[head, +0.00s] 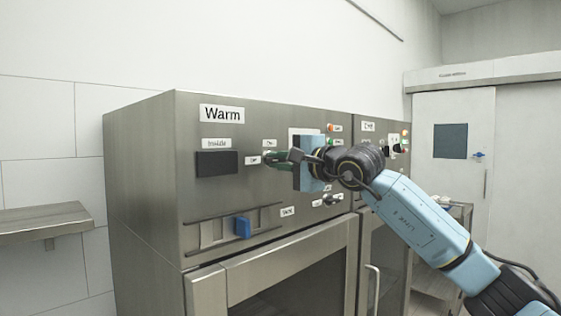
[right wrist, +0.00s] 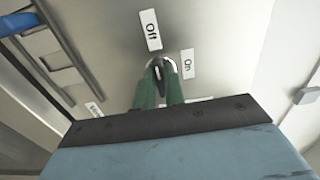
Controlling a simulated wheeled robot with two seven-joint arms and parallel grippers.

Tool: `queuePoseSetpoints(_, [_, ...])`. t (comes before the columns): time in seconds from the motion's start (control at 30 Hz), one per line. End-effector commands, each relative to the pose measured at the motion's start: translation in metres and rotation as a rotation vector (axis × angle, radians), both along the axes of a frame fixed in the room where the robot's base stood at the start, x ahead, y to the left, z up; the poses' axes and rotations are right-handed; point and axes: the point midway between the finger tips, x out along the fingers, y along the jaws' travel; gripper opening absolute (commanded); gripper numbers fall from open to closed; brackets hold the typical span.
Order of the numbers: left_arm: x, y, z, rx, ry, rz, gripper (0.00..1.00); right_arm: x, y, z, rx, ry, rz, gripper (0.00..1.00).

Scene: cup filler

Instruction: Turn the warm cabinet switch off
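The warm cabinet (head: 150,170) is a steel box with a "Warm" label. Its switch (right wrist: 158,77) is a black knob with a pale round base, seen in the right wrist view between the fingers. The "Off" label (right wrist: 150,30) is above it there and the "On" label (right wrist: 187,64) to its right. The knob's visible bar runs roughly toward the "Off" label. My right gripper (head: 277,158) is at the panel, its green fingers (right wrist: 160,80) close together on both sides of the knob. The knob is mostly hidden in the head view. My left gripper is not in view.
A dark display (head: 216,163) is left of the switch. A blue slider handle (head: 242,227) sits below it on a rail. A second cabinet panel (head: 380,140) with lights and knobs adjoins on the right. A steel shelf (head: 40,222) is at the left wall.

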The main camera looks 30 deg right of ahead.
Motion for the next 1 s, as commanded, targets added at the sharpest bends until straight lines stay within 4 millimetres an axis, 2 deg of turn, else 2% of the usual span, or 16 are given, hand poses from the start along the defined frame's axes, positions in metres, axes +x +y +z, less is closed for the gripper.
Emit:
queuePoseSetpoints(0.03, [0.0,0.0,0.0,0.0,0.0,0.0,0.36,0.0,0.0,-0.001,-0.003,0.0,0.0,0.16])
queuePoseSetpoints(0.17, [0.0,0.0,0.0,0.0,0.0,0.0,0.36,0.0,0.0,-0.001,-0.002,0.0,0.0,0.33])
queuePoseSetpoints(0.43, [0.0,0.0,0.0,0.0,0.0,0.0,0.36,0.0,0.0,0.0,-0.001,0.001,0.0,0.33])
queuePoseSetpoints(0.57, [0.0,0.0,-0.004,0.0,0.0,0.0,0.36,-0.008,-0.004,-0.001,-0.001,0.001,-0.002,0.33])
queuePoseSetpoints(0.67, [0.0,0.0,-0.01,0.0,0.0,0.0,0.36,-0.023,-0.009,-0.003,-0.003,-0.001,-0.003,0.33])
queuePoseSetpoints(1.0, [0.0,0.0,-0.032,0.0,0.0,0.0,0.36,-0.094,-0.034,-0.003,-0.003,-0.001,-0.004,0.33])
